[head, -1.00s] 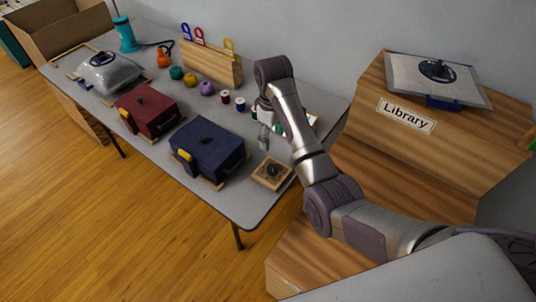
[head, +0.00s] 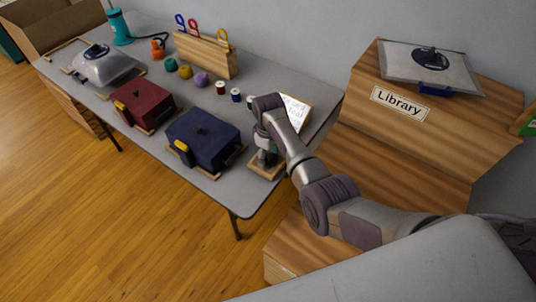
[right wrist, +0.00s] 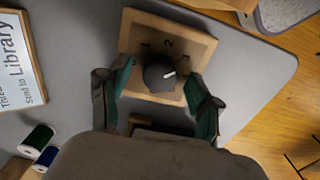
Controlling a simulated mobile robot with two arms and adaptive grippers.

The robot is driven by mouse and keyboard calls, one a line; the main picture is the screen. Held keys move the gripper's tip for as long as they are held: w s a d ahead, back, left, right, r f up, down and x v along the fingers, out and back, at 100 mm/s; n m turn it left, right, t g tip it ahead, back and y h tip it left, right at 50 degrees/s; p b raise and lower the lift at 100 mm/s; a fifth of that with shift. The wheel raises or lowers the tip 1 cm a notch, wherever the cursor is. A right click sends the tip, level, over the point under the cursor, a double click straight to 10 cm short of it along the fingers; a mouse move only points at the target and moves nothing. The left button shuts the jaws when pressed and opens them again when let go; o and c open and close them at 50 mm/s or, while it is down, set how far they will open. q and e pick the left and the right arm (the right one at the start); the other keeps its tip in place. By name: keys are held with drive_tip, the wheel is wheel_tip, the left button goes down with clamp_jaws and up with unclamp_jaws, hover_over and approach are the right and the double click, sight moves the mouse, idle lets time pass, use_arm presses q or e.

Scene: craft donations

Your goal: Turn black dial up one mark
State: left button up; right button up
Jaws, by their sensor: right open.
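The black dial (right wrist: 159,77) sits on a square wooden plate (right wrist: 130,35) with the marks 1, 2 and 3. Its white pointer line points to the right and slightly up, nearest the 3; I cannot tell if it is exactly on a mark. My right gripper (right wrist: 161,74) is open, with one teal-padded finger on each side of the dial; whether either touches it is unclear. In the head view my right gripper (head: 265,157) is over the wooden plate (head: 262,173) at the table's near corner and hides most of the dial. My left gripper is not in view.
A dark blue box (head: 203,140) stands left of the plate, and a maroon box (head: 144,103) farther left. Thread spools (head: 235,95) and a lettered card (head: 296,110) lie behind. A wooden Library box (head: 430,115) stands to the right.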

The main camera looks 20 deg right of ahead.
drive_tip(key=c, duration=1.1)
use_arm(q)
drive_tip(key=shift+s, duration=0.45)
use_arm(e)
drive_tip(key=shift+c, duration=0.2)
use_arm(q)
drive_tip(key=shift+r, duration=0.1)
use_arm(e)
drive_tip(key=shift+r, duration=0.1)
drive_tip(key=shift+m+p, duration=0.45)
drive_tip(key=shift+m, duration=0.05)
drive_tip(key=m+p, duration=0.1)
drive_tip(key=m, duration=0.2)
drive_tip(key=shift+r+p, duration=0.1)
drive_tip(key=shift+p, duration=0.3)
use_arm(q)
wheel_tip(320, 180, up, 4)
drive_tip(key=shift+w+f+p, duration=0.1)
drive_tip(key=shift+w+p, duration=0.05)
drive_tip(key=shift+p, duration=0.6)
use_arm(e)
drive_tip(key=m, duration=0.4)
drive_tip(key=shift+m, duration=0.3)
